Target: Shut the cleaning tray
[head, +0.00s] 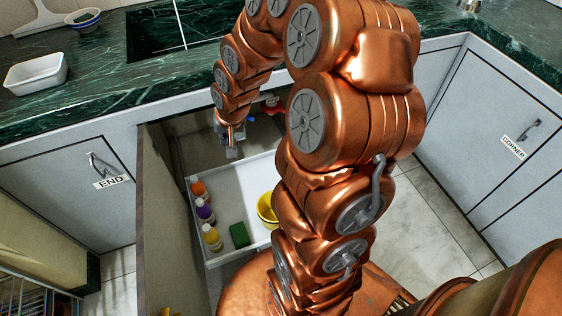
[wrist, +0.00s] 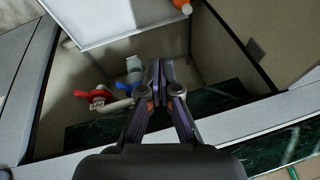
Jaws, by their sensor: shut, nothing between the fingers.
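The cleaning tray (head: 234,200) is a white pull-out tray in the open cabinet below the counter. In the head view it sticks out of the cabinet, with several cleaning items in it. In the wrist view its white edge and surface (wrist: 98,22) show at the top. My gripper (head: 234,150) is by the tray's far end, under the counter edge, and looks apart from the tray. In the wrist view my gripper (wrist: 160,68) has its fingers closed together with nothing between them. My arm hides the right part of the tray.
The tray holds bottles (head: 205,212), a green sponge (head: 240,235) and a yellow bucket (head: 267,208). A cabinet door (head: 160,215) stands open on the left. A red-handled valve (wrist: 98,95) and a blue-handled valve (wrist: 134,72) are inside the cabinet. The green marble counter (head: 70,95) lies above.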

